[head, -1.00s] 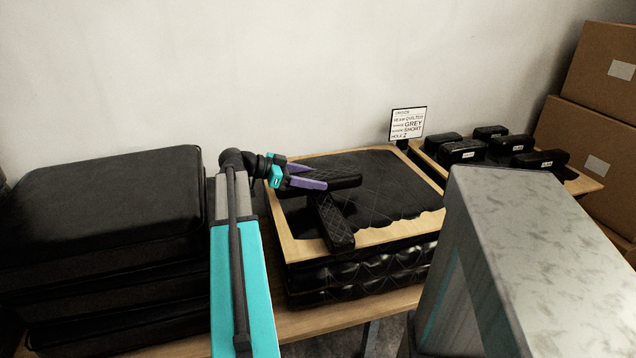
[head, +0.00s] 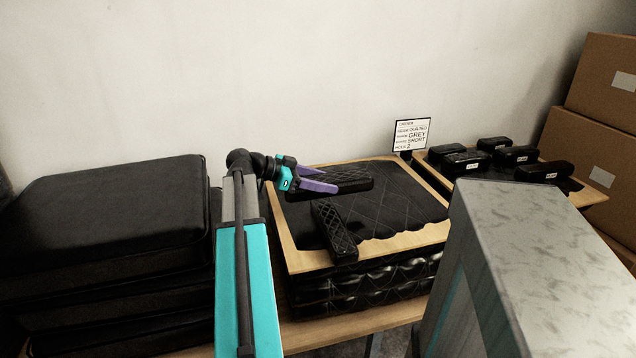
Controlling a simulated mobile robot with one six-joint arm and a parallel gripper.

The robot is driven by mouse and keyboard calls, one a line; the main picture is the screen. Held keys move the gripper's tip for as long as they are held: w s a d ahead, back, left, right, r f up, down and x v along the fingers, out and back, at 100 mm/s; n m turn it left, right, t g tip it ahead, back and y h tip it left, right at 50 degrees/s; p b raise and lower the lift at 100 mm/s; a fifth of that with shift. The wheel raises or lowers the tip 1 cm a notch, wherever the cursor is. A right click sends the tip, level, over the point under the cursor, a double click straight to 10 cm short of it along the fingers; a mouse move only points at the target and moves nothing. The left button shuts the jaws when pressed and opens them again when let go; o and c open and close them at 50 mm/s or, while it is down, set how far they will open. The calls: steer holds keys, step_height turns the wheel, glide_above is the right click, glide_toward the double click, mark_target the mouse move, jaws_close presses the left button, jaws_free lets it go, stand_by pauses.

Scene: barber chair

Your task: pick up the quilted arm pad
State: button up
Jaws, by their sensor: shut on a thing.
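Two long black pads with a stitched diamond pattern show at the framed black panel. One pad (head: 352,177) is in my gripper (head: 322,186), lying crosswise near the panel's back left. My purple fingers are shut on it and hide part of its left half. Whether it is clear of the panel or touching it, I cannot tell. The other quilted pad (head: 334,231) rests on the panel's front left, over the wooden rim, apart from the held one.
The wood-framed quilted panel (head: 396,213) lies on black tufted cushions on a table. Black cushions (head: 105,215) are stacked at left. A small order sign (head: 411,134) stands behind. Several labelled black pads (head: 462,163) sit on a board at right, near cardboard boxes (head: 585,145).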

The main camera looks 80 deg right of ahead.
steer(key=s+a+r, duration=0.1)
steer(key=s+a, duration=0.6)
steer(key=s, duration=0.4)
steer(key=shift+s+a+r, duration=0.15)
steer(key=shift+r, duration=0.05)
steer(key=shift+r, duration=0.15)
stand_by(0.6)
